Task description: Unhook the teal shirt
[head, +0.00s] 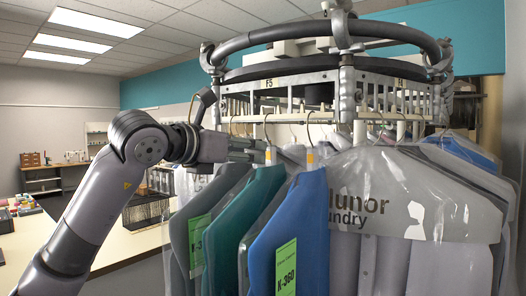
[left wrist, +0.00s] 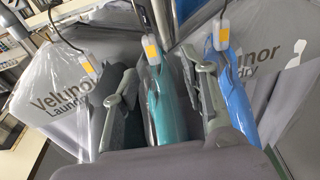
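The teal shirt (head: 236,222) hangs in a clear cover on the round rail, between a dark grey shirt (head: 190,235) and a blue shirt (head: 300,232). Its hook (head: 267,132) goes up to the rail. My left gripper (head: 262,152) is at the top of these shirts. In the left wrist view the left gripper (left wrist: 160,80) is open, with one finger on each side of the teal shirt (left wrist: 172,105). An orange tag (left wrist: 152,47) shows at its hanger neck. Whether the fingers touch it cannot be told. My right gripper is not in view.
The blue shirt (left wrist: 238,95) is close beside the right finger, and the dark grey shirt beside the left. Covered garments marked "laundry" (head: 400,200) crowd the right of the rail. The metal rail frame (head: 345,85) stands above. A counter (head: 100,240) is at the left.

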